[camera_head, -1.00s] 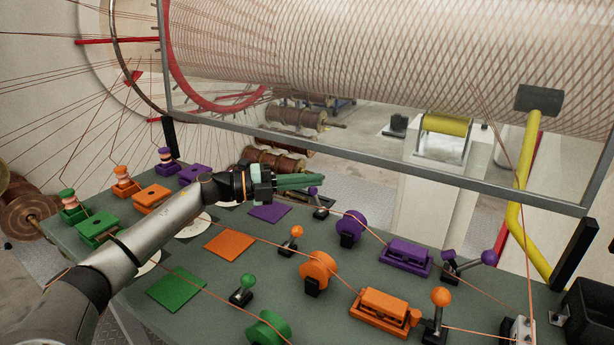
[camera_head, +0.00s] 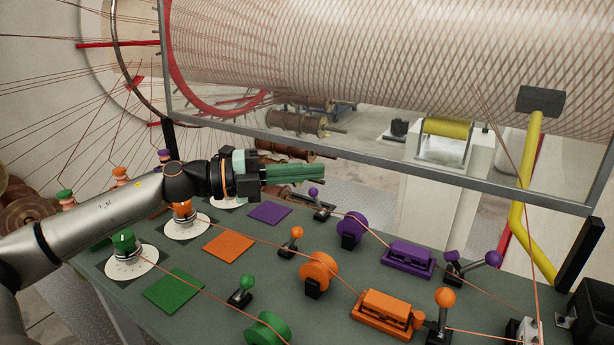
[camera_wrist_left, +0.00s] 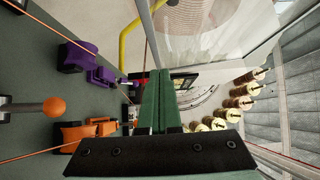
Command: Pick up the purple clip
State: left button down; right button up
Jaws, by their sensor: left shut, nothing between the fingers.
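I cannot tell for sure which purple part is the clip. A purple block (camera_head: 407,255) sits at the right of the table and also shows in the left wrist view (camera_wrist_left: 100,75). A purple wheel (camera_head: 351,231) stands to its left. A purple square (camera_head: 270,212) lies flat below my gripper. My left gripper (camera_head: 320,173) is shut and empty, held above the table's back edge, fingers pointing right. Its green fingers (camera_wrist_left: 155,80) lie together in the left wrist view. My right gripper is out of view.
An orange block (camera_head: 387,312), an orange wheel (camera_head: 318,270) and several ball-topped levers stand on the grey-green table (camera_head: 215,300). Thin wires run across it. A metal rail (camera_head: 400,175) runs behind.

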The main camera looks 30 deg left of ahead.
aim_at(405, 253)
jog(key=k+l, duration=0.1)
jog(key=k, duration=0.9)
